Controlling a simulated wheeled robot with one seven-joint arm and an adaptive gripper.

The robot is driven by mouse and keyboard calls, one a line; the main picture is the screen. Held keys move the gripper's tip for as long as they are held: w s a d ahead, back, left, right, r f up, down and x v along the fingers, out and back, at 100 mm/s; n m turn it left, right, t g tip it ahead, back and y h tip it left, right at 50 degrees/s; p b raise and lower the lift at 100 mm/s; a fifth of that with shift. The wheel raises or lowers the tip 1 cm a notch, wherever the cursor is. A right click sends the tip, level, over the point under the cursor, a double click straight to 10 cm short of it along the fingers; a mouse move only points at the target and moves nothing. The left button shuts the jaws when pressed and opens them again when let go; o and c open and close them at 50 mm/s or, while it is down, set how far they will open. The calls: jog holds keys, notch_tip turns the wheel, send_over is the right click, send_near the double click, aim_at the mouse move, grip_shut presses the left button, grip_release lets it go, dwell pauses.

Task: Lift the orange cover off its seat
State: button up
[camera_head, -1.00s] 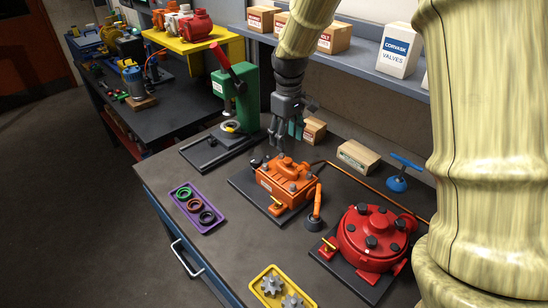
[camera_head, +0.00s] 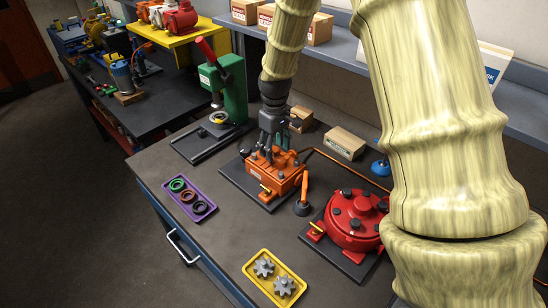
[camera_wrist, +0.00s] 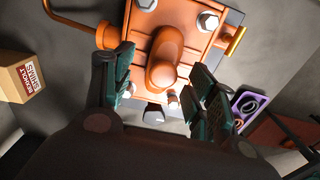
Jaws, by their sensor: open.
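The orange cover (camera_head: 281,165) sits on the orange motor body (camera_head: 287,183) on a dark base plate at the middle of the bench. In the wrist view the cover (camera_wrist: 198,42) shows a rounded knob (camera_wrist: 164,62) and grey hex bolts. My gripper (camera_head: 268,150) points down over the cover's far left part. In the wrist view my gripper (camera_wrist: 160,92) is open, its dark green fingers on either side of the knob. Whether a finger touches the knob, I cannot tell. The cover's far left part is hidden behind the fingers in the head view.
A red round motor (camera_head: 352,220) stands to the right. A purple tray (camera_head: 203,212) with rings and a yellow tray (camera_head: 250,270) with gears lie nearer. A green press (camera_head: 233,90) stands behind left. A cardboard box (camera_head: 345,143) lies behind. Bare bench shows between trays and motor.

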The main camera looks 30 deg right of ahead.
aim_at(275, 156)
jog(key=shift+s+f, duration=0.4)
jog(key=shift+s, duration=0.25)
jog(key=shift+w+f+p, duration=0.35)
jog(key=shift+w+f, duration=0.3)
jog(key=shift+f, duration=0.3)
jog(key=shift+s+r, duration=0.25)
jog(key=shift+s, duration=0.15)
jog(key=c, duration=0.3)
jog(key=shift+w+f, duration=0.1)
jog(key=shift+w, duration=0.1)
jog(key=c, duration=0.7)
grip_shut()
